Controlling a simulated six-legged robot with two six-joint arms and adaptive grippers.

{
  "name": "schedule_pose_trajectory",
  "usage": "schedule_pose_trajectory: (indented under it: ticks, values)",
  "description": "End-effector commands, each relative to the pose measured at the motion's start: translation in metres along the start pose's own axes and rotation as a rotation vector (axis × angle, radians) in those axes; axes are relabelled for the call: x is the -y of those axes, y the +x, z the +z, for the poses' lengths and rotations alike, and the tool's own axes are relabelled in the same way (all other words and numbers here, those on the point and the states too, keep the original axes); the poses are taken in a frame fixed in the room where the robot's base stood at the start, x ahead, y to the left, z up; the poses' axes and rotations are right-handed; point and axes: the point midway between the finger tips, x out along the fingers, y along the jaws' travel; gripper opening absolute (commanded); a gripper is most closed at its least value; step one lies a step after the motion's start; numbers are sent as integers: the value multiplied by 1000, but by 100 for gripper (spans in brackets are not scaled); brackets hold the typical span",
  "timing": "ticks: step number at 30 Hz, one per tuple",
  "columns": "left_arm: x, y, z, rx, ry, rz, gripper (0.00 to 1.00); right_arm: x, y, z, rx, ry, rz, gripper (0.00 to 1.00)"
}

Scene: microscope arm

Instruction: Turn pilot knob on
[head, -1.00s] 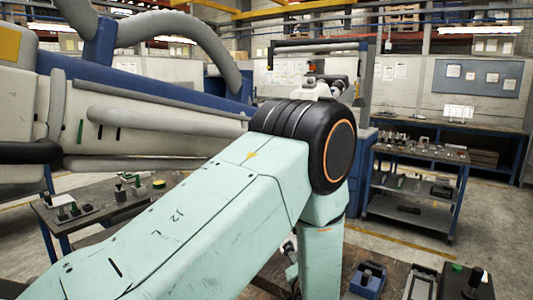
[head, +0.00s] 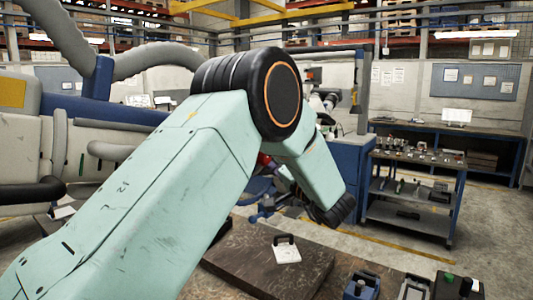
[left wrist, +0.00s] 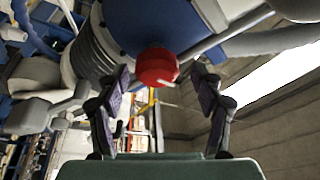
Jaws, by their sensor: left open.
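A red round knob (left wrist: 157,67) with a pale mark on its edge shows in the left wrist view, on the underside of a blue housing (left wrist: 150,25). I take it to be the pilot knob. My left gripper (left wrist: 160,82) is open, with one dark finger on each side of the knob in the picture. The fingers appear apart from the knob; the depth between them is hard to judge. In the head view my left arm hides much of this area. A small red patch (head: 263,160) shows beside the arm; I cannot tell whether it is the knob. My right gripper is not in view.
A dark workbench (head: 262,262) with a small white block (head: 286,251) and several dark fixtures lies in front. A blue-framed cart (head: 415,195) with small parts stands at the right. A large pale and blue machine with grey hoses fills the left.

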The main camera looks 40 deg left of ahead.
Motion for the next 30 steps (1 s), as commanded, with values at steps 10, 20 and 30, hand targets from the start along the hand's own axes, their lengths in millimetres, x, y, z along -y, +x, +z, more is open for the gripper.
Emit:
schedule_pose_trajectory:
  ticks: [10, 20, 30]
  values:
    - [0, 12, 0, -1, 1, 1, 67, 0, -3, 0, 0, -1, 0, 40]
    - [-1, 12, 0, 0, 0, 1, 47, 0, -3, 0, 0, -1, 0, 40]
    - [-1, 12, 1, 1, 1, 2, 19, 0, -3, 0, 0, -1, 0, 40]
